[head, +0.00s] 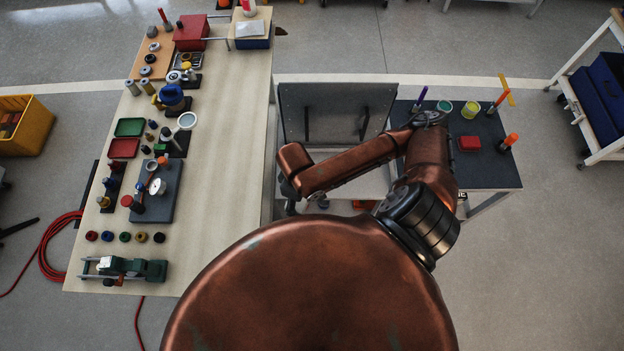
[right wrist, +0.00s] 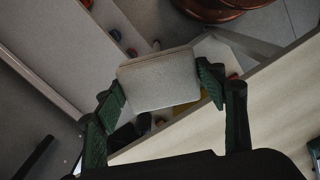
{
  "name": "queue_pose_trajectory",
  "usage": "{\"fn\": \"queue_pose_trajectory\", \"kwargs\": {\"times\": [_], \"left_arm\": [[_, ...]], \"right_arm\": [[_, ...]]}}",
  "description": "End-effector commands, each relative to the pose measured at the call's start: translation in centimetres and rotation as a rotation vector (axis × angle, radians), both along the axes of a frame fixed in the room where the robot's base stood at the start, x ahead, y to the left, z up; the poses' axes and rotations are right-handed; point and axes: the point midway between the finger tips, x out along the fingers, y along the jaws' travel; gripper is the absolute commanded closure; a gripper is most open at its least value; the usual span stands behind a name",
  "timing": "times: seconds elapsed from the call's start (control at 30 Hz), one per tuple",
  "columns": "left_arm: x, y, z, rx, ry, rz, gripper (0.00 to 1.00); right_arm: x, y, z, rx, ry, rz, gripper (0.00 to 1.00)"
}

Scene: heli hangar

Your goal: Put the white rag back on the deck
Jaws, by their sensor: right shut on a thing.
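The white rag (right wrist: 158,80) shows in the right wrist view as a pale, folded, block-like pad. My right gripper (right wrist: 160,95) is shut on it, with a green-padded finger at each side. In the head view my right forearm reaches left, and its dark gripper (head: 289,189) hangs low beside the long bench; the rag cannot be made out there. A dark-topped cart (head: 490,173) at the right may be the deck, but I cannot tell for sure. My left gripper is not in view.
The long pale bench (head: 225,185) at the left holds many tools and parts. The dark cart top carries a red block (head: 468,143), cups and upright markers. A grey panel (head: 322,110) stands between bench and cart. A white shelf cart (head: 603,150) is far right.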

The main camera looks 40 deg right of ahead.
Motion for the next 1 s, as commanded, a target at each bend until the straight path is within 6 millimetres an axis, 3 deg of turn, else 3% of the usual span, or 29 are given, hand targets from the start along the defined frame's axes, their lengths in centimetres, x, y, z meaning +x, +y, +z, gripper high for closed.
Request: {"fn": "queue_pose_trajectory", "kwargs": {"times": [0.17,0.3,0.5,0.6,0.8,1.0], "left_arm": [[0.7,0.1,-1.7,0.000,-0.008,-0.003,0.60],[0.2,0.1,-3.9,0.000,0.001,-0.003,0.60],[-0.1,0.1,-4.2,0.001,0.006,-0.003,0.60],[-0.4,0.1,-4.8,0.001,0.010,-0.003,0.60],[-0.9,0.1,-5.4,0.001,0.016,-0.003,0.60],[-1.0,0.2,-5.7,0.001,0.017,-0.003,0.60]], "right_arm": [[0.6,-1.8,-1.1,-0.011,-0.005,0.011,0.55],[2.3,-4.3,-2.7,-0.012,-0.005,0.007,0.55],[4.8,-8.2,-4.2,-0.009,-0.004,0.005,0.55],[5.6,-9.4,-6.3,-0.006,-0.001,0.006,0.55],[6.9,-11.0,-8.6,-0.005,-0.004,0.009,0.55],[7.3,-11.7,-9.6,-0.004,-0.005,0.010,0.55]]}}
